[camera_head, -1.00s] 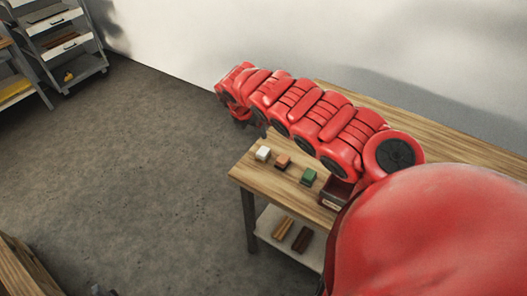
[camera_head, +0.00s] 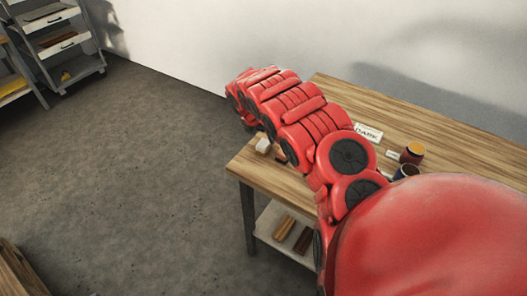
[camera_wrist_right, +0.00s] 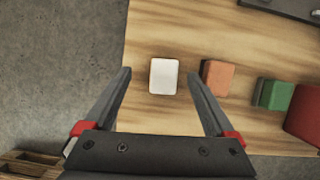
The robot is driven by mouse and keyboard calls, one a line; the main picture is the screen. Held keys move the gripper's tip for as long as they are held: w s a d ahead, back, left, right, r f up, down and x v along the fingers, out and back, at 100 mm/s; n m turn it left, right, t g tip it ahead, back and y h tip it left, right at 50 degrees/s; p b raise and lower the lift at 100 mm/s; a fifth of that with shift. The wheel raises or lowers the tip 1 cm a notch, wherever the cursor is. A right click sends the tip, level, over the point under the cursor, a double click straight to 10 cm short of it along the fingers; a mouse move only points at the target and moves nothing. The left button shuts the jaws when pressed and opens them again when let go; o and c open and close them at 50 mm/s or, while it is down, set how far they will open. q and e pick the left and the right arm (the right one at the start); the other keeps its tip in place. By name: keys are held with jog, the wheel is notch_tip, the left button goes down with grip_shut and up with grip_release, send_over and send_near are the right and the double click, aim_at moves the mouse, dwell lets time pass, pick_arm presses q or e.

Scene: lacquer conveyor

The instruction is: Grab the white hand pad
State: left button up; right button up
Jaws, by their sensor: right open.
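The white hand pad (camera_wrist_right: 163,76) lies on the wooden table (camera_wrist_right: 150,35) near its left edge, in the right wrist view. In the head view the pad (camera_head: 263,145) shows at the table's near left corner, partly beside my arm. My right gripper (camera_wrist_right: 160,75) is open. Its two fingers point at the pad from either side in the wrist view, with gaps left and right of it. Nothing is held between them. In the head view my red right arm hides most of this gripper. My left gripper is not in view.
Right of the pad are an orange block (camera_wrist_right: 215,77), a green block (camera_wrist_right: 273,94) and a red box (camera_wrist_right: 305,118). Wooden strips (camera_head: 283,226) lie on the lower shelf.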

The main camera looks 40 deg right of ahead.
aim_at(266, 140)
jog(key=shift+s+d+p+x, duration=0.15)
jog(key=shift+p+x, duration=0.25)
jog(key=shift+x, duration=0.85)
jog(key=shift+s+d+p+x, duration=0.1)
jog(key=shift+d+p+x, duration=0.2)
jog(key=shift+x, duration=0.95)
jog(key=shift+a+r, duration=0.1)
jog(key=shift+c, duration=0.2)
grip_shut()
